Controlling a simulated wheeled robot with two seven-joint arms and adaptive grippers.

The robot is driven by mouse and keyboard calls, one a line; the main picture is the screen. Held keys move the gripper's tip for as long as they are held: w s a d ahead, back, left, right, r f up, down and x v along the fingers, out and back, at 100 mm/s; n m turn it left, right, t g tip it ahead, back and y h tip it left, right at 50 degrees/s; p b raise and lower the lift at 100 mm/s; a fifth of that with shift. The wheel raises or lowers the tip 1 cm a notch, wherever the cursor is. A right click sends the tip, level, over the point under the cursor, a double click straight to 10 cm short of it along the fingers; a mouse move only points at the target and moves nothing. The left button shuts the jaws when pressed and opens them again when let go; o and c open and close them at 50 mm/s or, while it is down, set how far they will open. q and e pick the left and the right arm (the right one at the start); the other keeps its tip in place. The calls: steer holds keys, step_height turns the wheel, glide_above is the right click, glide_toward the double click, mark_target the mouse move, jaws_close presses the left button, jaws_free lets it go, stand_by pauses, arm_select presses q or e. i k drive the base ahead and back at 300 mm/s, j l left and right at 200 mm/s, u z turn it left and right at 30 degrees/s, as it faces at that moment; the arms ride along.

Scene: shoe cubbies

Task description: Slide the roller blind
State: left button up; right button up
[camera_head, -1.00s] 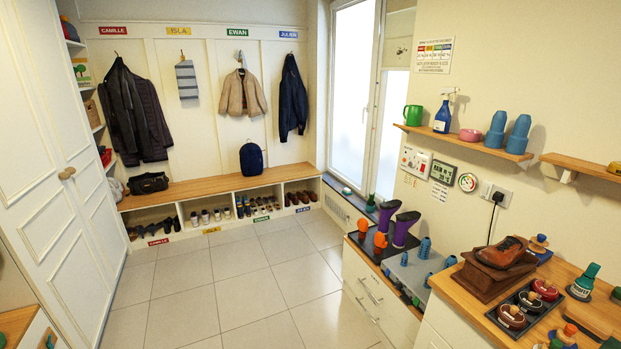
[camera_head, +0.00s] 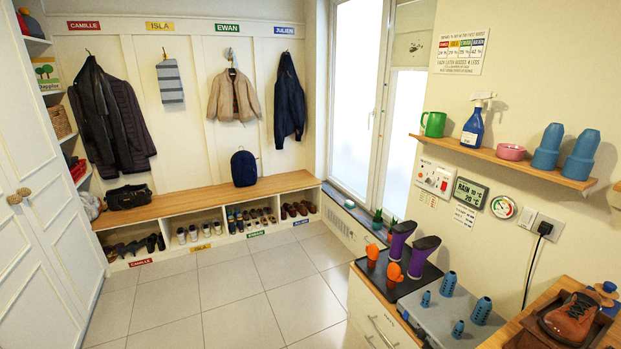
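What looks like the roller blind (camera_head: 413,38) is a pale beige panel over the upper part of the right-hand glazed door or window pane. Its lower edge sits a little below the top of the frame, and the glass (camera_head: 396,130) under it is bare and bright. A small dark mark shows on the panel. The top of the blind is cut off by the picture edge. Neither of my grippers is in view.
A bench (camera_head: 205,197) with shoe cubbies lines the back wall. A cabinet with a dark tray (camera_head: 405,278) of boots and dryers stands below the right wall, near the window. A wall shelf (camera_head: 500,160) juts out at right. The tiled floor (camera_head: 240,293) is clear.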

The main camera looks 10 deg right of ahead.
mark_target(413, 50)
steer(key=i, duration=1.7)
steer(key=i+z, duration=0.1)
steer(key=i, duration=0.65)
steer(key=i+j+z, duration=0.1)
steer(key=i, duration=0.6)
